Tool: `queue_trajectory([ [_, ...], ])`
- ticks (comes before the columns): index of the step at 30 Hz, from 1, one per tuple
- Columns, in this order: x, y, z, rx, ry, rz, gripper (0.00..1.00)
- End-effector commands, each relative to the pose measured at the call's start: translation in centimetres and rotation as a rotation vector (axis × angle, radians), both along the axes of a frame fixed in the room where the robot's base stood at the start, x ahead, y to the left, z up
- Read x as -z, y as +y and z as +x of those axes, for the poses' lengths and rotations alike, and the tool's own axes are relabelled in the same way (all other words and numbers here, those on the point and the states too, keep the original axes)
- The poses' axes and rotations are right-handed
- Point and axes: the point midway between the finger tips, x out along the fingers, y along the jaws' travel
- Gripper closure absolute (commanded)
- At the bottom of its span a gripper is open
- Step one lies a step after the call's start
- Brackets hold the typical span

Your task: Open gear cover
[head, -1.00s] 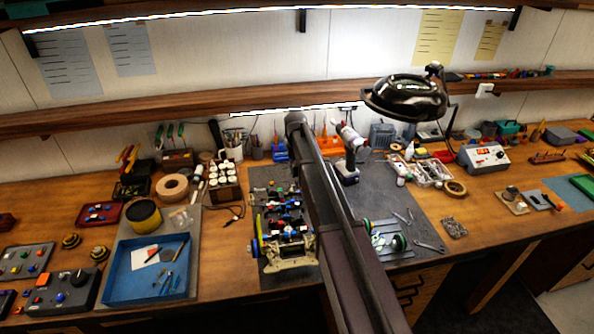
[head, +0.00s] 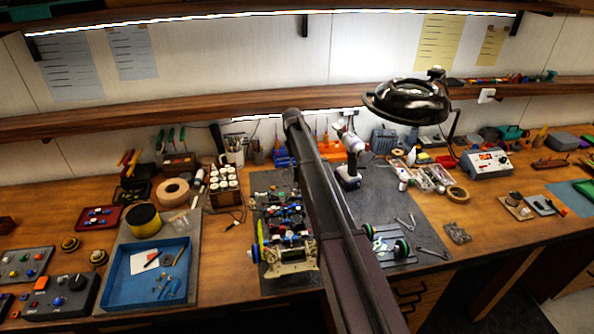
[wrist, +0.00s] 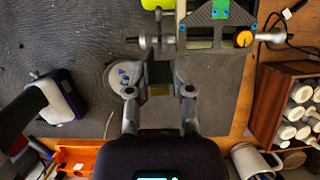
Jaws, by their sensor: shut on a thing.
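The RC car (head: 285,226) stands on the dark mat, left of my arm, its upper parts exposed. In the wrist view, one end of the car (wrist: 218,30) shows at the top, with a dark plate, a green part and an orange knob. My gripper (wrist: 160,72) is at that end of the car, its fingers close around a small dark part (wrist: 160,73) between the tips. I cannot tell whether this part is the gear cover; the fingertips partly hide it. In the head view my arm hides the gripper.
A cordless drill (head: 348,170) stands behind my arm, and its base (wrist: 62,95) shows in the wrist view. A round white disc (wrist: 124,78) lies beside the left finger. A rack of white jars (head: 224,182) and a blue tray (head: 120,296) are to the left.

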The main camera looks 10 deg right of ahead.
Motion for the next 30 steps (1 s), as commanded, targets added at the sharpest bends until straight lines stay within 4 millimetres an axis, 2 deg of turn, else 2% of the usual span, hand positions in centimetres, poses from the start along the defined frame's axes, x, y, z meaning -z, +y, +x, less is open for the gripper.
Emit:
queue_trajectory([
  [1,0.0,0.0,-0.1,0.000,0.001,0.000,0.65],
  [4,0.0,0.0,-0.1,0.000,0.001,0.000,0.36],
  [20,0.0,-0.1,-0.2,0.001,-0.012,0.001,0.36],
  [30,-0.1,-0.1,-1.1,0.001,-0.126,0.001,0.36],
])
